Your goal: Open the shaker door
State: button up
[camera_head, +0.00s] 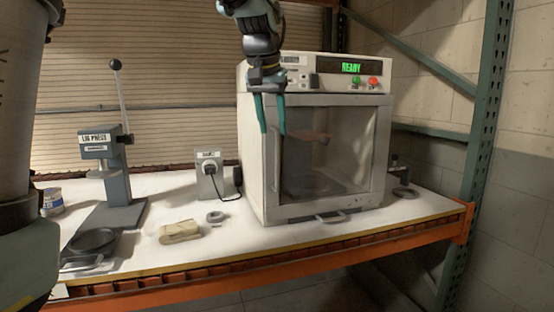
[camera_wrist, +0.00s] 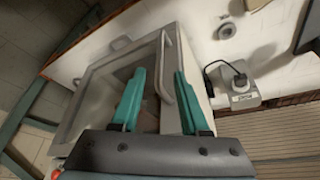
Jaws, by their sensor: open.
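The shaker (camera_head: 258,200) is a white box with a lit READY display (camera_head: 351,68). Its framed glass door (camera_head: 335,150) looks shut. A vertical bar handle (camera_head: 276,165) runs along the door's left edge. My gripper (camera_head: 272,132), with two teal fingers, is open and points down in front of the handle's upper part. In the wrist view, the fingertips (camera_wrist: 159,72) are apart and the door handle (camera_wrist: 162,48) shows between them. I cannot tell whether a finger touches it. The inside of the shaker is dim through the glass.
A green button (camera_head: 356,80) and a red button (camera_head: 373,82) sit above the door. A low handle (camera_head: 330,217) juts out below it. A plugged-in outlet box (camera_head: 209,178), a tan bundle (camera_head: 180,231) and a lid press (camera_head: 103,165) stand to the left. A green post (camera_head: 484,130) rises at right.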

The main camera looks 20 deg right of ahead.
aim_at(276, 153)
jog(key=p+x, duration=0.1)
jog(key=x, duration=0.9)
jog(key=shift+f+p, duration=0.25)
jog(key=shift+p, duration=0.15)
grip_shut()
dwell(0.9)
